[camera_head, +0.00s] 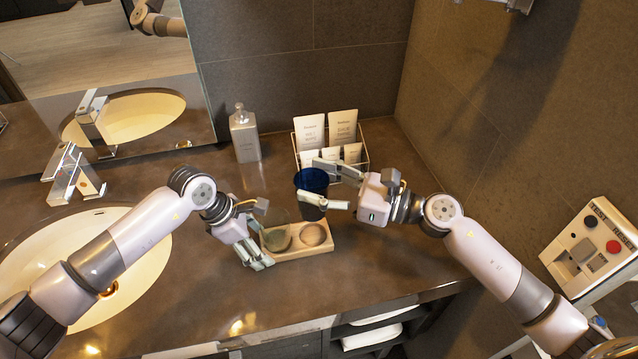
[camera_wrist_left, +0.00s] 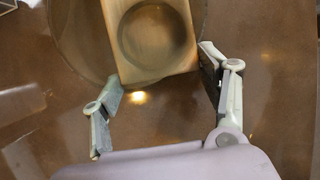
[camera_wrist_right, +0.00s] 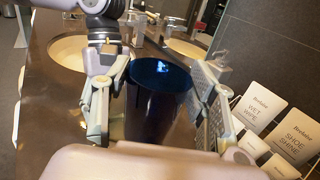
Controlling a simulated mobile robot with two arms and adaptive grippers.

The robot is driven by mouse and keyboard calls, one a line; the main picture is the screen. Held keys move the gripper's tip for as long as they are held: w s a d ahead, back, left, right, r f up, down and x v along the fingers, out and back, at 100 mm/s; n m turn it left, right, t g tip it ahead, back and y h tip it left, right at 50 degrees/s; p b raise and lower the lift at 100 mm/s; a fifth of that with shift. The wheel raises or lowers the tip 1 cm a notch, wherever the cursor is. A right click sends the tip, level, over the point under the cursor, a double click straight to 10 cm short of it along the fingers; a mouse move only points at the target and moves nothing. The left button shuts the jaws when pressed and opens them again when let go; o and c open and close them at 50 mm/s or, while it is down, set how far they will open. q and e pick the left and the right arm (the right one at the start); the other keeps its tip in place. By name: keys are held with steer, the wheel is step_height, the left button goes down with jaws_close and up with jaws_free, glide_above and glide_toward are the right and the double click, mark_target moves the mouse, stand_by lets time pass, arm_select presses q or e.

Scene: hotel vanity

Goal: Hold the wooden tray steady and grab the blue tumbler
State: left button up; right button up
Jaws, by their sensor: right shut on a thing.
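The blue tumbler (camera_head: 311,183) is dark and upright between the fingers of my right gripper (camera_head: 328,184). My right gripper is shut on it, and it fills the gap between the fingers in the right wrist view (camera_wrist_right: 155,110). The tumbler appears above and behind the wooden tray (camera_head: 321,248), whose right round recess is empty. A clear glass (camera_head: 274,238) stands over the tray's left part. My left gripper (camera_head: 265,236) is at the tray's left end. Its fingers are apart in the left wrist view (camera_wrist_left: 160,70), with the tray's end just beyond them; contact is unclear.
A wire rack (camera_head: 362,158) with several printed packets stands behind the tumbler, close to my right gripper. A glass bottle (camera_head: 244,135) stands at the back wall. A sink (camera_head: 60,255) and faucet (camera_head: 70,175) are on the left. The counter's front right is clear.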

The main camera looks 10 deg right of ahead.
arm_select(q)
steer(key=o, duration=0.4)
steer(key=shift+o, duration=0.2)
steer(key=v, duration=1.2)
